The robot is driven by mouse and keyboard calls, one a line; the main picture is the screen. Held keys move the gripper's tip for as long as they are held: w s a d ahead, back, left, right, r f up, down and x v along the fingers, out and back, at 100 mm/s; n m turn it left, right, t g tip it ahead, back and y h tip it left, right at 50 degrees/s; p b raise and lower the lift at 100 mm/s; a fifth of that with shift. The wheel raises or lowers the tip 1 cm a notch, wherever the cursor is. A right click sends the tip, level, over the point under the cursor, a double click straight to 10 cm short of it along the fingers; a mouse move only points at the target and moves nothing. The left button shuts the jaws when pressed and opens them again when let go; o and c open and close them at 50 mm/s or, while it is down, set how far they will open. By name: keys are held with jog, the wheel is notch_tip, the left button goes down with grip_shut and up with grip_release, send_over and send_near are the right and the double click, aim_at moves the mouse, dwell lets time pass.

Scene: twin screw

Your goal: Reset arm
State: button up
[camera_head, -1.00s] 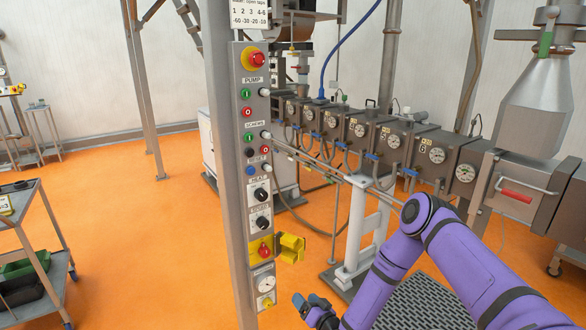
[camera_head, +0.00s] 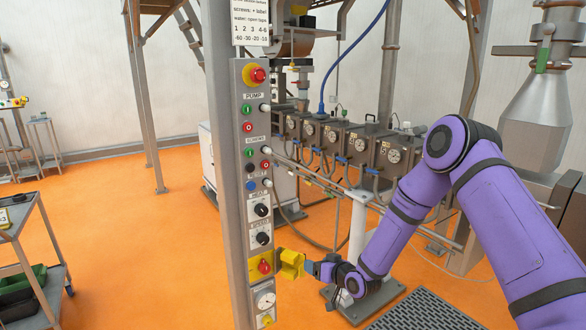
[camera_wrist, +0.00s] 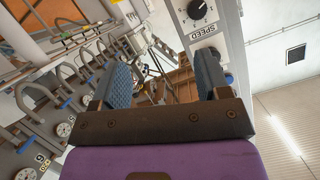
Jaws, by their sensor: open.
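My gripper (camera_wrist: 166,85) is open and empty in the wrist view, its two blue-grey pads apart with the room visible between them. In the head view my gripper (camera_head: 312,268) is at the lower middle, just right of the yellow guard (camera_head: 291,264) on the control panel (camera_head: 257,170). I cannot tell whether it touches the guard. My purple arm reaches in from the right and bends at a high elbow. In the wrist view the panel's SPEED knob (camera_wrist: 198,10) is at the upper right.
The extruder barrel with dial gauges (camera_head: 338,135) runs behind my arm. A red button (camera_head: 264,267) sits beside the yellow guard. A cart (camera_head: 35,270) stands at the left. A dark floor grate (camera_head: 430,311) lies at the lower right. Orange floor is open left of the panel.

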jog(key=s+d+r+g+h, duration=0.1)
jog(key=s+d+r+h, duration=0.3)
jog(key=r, duration=0.6)
jog(key=s+d+r+g+h, duration=0.1)
jog(key=s+d+r, duration=0.2)
jog(key=d+r, duration=0.5)
jog(key=s+d+r+g+h, duration=0.1)
jog(key=s+d+r+h, duration=0.15)
jog(key=r, duration=0.95)
jog(key=s+d+r+m+g, duration=0.1)
jog(key=s+d+r, duration=0.1)
jog(key=s, duration=0.9)
jog(key=s+d+r+m+g, duration=0.1)
jog(key=s+d+r, duration=0.2)
jog(key=s, duration=0.8)
jog(key=s+d+r+m+g+h, duration=0.1)
jog(key=s+r, duration=0.4)
jog(key=s, duration=0.7)
jog(key=shift+d+r+m, duration=0.2)
jog(key=shift+d+m, duration=0.3)
jog(key=shift+d, duration=0.4)
jog(key=shift+c, duration=0.4)
